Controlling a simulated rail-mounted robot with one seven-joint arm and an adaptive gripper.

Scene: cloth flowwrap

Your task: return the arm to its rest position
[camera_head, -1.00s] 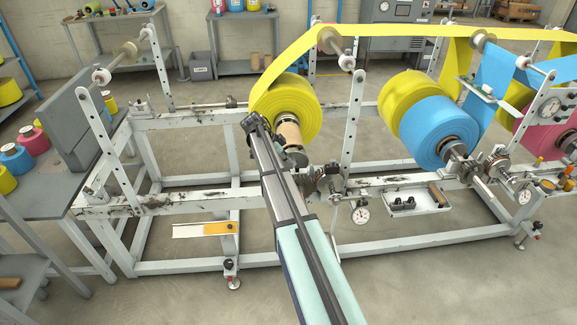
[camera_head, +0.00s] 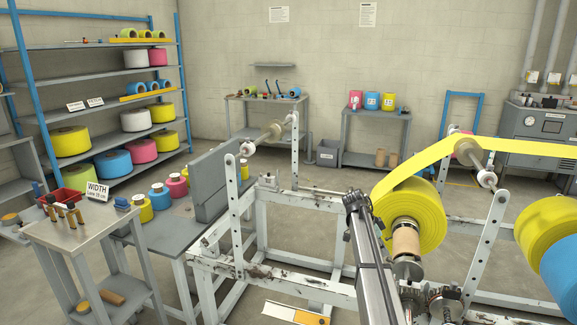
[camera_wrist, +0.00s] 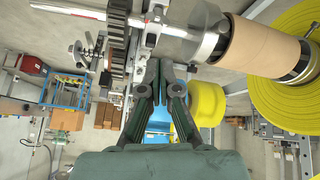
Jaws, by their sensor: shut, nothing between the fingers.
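My gripper (camera_wrist: 159,68) shows in the wrist view with its two dark fingers brought together and nothing between them. The fingertips are close to the metal shaft and chuck (camera_wrist: 185,35) in that picture; I cannot tell whether they touch. My arm (camera_head: 372,255) rises from the bottom of the head view and passes in front of the frame, left of the yellow film roll (camera_head: 425,215). The gripper itself cannot be made out in the head view. The yellow roll (camera_wrist: 285,90) and its brown core (camera_wrist: 262,45) show at the right of the wrist view.
The white machine frame (camera_head: 270,273) stands around my arm. A yellow film web (camera_head: 430,160) runs over a roller to the right. Another yellow roll (camera_head: 545,228) and a blue roll (camera_head: 563,270) are at right. A grey bench (camera_head: 165,240) and shelving (camera_head: 95,110) are at left.

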